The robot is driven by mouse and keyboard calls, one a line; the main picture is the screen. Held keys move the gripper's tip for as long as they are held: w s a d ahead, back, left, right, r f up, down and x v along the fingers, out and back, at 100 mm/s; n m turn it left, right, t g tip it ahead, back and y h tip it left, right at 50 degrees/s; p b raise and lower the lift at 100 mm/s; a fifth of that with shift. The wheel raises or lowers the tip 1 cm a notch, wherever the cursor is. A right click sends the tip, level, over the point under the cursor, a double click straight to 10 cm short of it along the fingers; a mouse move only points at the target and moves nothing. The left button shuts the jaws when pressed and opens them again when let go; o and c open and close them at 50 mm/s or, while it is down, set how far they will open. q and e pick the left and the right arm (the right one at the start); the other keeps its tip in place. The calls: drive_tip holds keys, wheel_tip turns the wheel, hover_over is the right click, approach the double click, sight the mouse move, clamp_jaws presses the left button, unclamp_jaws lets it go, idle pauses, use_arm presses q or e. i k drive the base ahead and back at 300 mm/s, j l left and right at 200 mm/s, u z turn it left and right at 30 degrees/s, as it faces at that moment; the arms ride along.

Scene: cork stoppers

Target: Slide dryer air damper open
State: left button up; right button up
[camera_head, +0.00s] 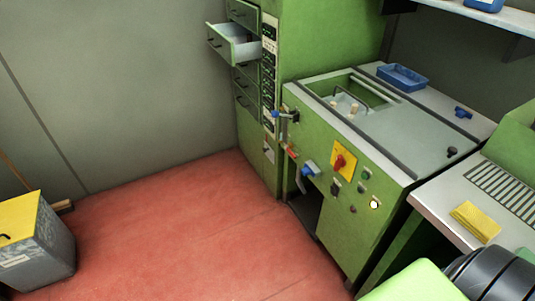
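The green machine (318,137) with a grey top (400,128) stands right of centre. Its top has a recessed opening (371,92) with a bent metal handle and a few small pale pieces, likely corks, beside it. On its left edge are a lever with a blue end (277,114) and a red-handled lever (291,152). A blue knob (309,169) sits lower on the front. No part is clearly marked as the air damper, so I cannot tell which it is or how it stands. Neither of my grippers is in view.
A tall green cabinet (310,40) with an open drawer (238,44) stands behind. A blue tray (402,77) lies on the machine's back ledge. A yellow sponge-like block (475,222) lies on the right bench. A yellow-lidded bin (40,255) stands left. The red floor (190,225) between is clear.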

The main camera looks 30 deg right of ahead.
sight(268, 149)
drive_tip(key=z, duration=0.65)
drive_tip(key=i+j, duration=0.05)
